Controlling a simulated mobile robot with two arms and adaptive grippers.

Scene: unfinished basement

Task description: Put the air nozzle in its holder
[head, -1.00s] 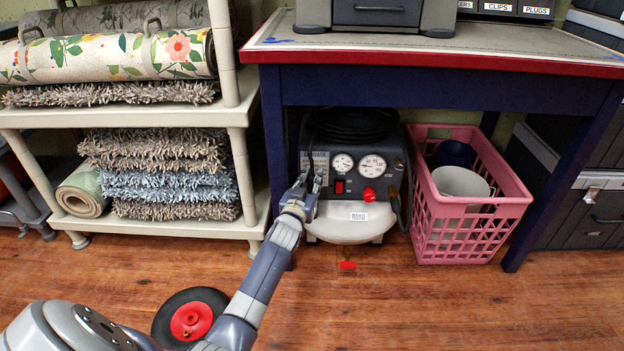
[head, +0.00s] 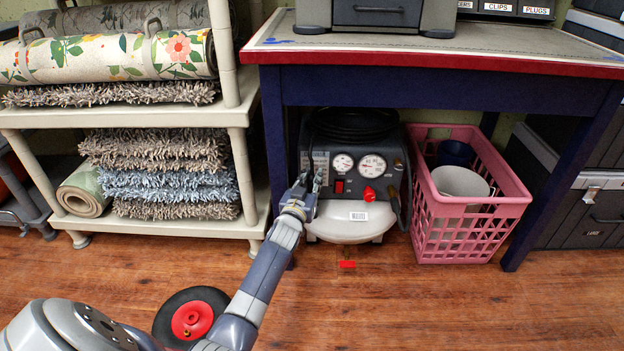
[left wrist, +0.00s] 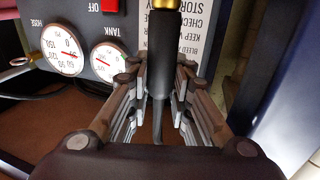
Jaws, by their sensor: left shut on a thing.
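My left gripper (head: 309,181) is at the left front of the grey air compressor (head: 358,222), under the workbench. In the left wrist view the gripper (left wrist: 160,95) is shut on the air nozzle (left wrist: 163,55), a black cylinder with a brass end, which stands between the fingers. A thin dark piece runs down from it between the fingers. The brass end points to the compressor's front panel and its white label. In the head view the gripper hides the nozzle. I cannot make out a holder clearly. My right gripper is not in view.
The compressor carries gauges (head: 372,165) and a red knob (head: 369,194). A pink crate (head: 468,236) stands to its right. The blue workbench leg (head: 275,165) and the shelf rack (head: 243,170) are close on the left. The wooden floor in front is mostly clear.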

